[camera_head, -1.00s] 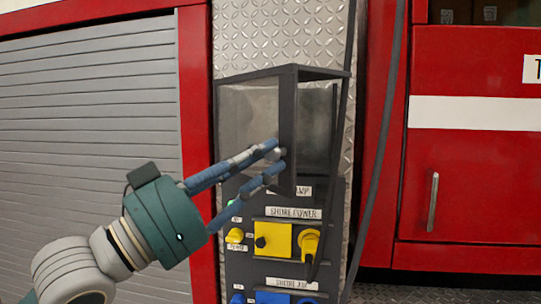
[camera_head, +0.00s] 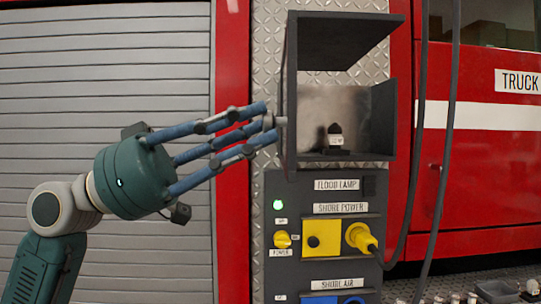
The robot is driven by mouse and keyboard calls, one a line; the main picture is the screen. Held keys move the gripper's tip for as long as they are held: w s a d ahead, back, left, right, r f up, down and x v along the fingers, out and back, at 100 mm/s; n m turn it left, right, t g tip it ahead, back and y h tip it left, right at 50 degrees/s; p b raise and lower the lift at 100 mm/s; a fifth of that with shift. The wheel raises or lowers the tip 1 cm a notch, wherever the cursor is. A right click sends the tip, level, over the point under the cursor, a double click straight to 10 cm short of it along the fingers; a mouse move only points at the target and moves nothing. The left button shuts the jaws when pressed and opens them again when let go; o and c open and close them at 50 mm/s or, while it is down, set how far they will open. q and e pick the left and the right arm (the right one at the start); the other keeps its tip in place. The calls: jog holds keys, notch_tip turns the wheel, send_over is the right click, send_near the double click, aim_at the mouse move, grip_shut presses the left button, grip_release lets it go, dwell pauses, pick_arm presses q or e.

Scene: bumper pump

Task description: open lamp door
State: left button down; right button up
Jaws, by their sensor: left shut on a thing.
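The lamp box (camera_head: 349,40) is a dark grey box on the diamond-plate panel. Its front is open, and a small dark and white lamp (camera_head: 335,138) stands inside on its floor. The lamp door (camera_head: 291,95) shows nearly edge-on at the left side of the box, swung out from the opening. A small round knob (camera_head: 281,121) sits on the door's left face. My left gripper (camera_head: 268,122) comes in from the left and is shut on this knob. Its fingertips partly hide the knob. My right gripper is not in view.
Below the box are a "FLOOD LAMP" label (camera_head: 336,185), a yellow shore power socket with a plug (camera_head: 361,237) and blue shore air fittings (camera_head: 320,299). Dark cables (camera_head: 433,170) hang to the right. A grey roller shutter (camera_head: 100,70) fills the left.

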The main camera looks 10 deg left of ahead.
pick_arm(q)
jog(key=shift+w+a+m+g+h+b, duration=0.1)
jog(key=shift+a+m+g+h+b, duration=0.2)
jog(key=shift+a+m+g+b, duration=0.95)
jog(key=shift+a+r+n+g+p, duration=0.1)
jog(key=shift+a+n+g+p, duration=0.3)
jog(key=shift+p, duration=0.2)
jog(key=c, duration=1.5)
grip_release()
jog(key=shift+c, duration=0.2)
jog(key=v, duration=1.2)
